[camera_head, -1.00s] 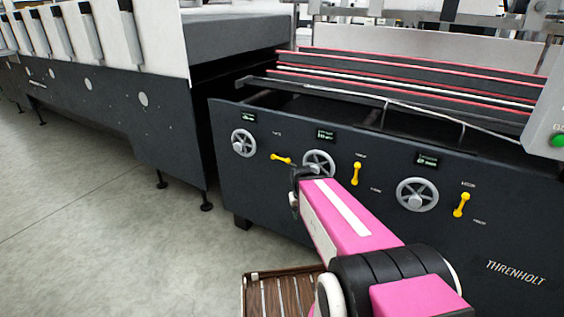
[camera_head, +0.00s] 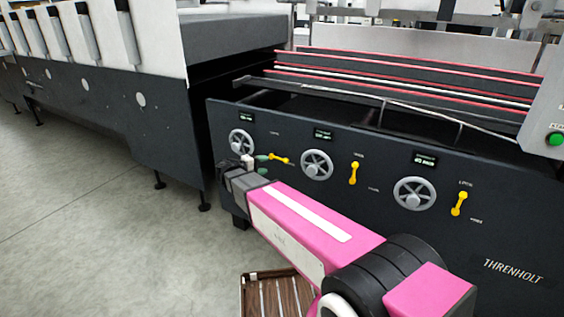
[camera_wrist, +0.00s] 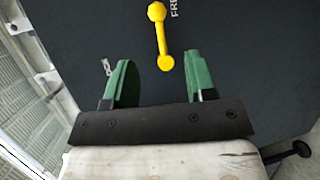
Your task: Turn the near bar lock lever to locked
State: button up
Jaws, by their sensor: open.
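Three yellow lock levers sit on the dark front panel. The left lever (camera_head: 280,159) lies almost level, while the middle lever (camera_head: 353,173) and right lever (camera_head: 459,204) stand nearly upright. My gripper (camera_head: 256,161) is at the left lever, partly overlapping its left end in the head view. In the wrist view, a yellow lever (camera_wrist: 159,36) lies beyond the green fingertips of my open gripper (camera_wrist: 158,78), its knobbed end reaching close to the gap between them. The fingers look apart from it. A label beginning "FRE" is beside it, cut off.
Grey handwheels (camera_head: 316,165) and small displays (camera_head: 323,134) sit between the levers on the panel (camera_head: 300,200). A slatted brown tray (camera_head: 278,293) is below my arm. Open grey floor (camera_head: 90,240) lies to the left.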

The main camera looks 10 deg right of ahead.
aim_at(282, 160)
jog(key=x, duration=1)
jog(key=shift+w+d, duration=0.25)
grip_shut()
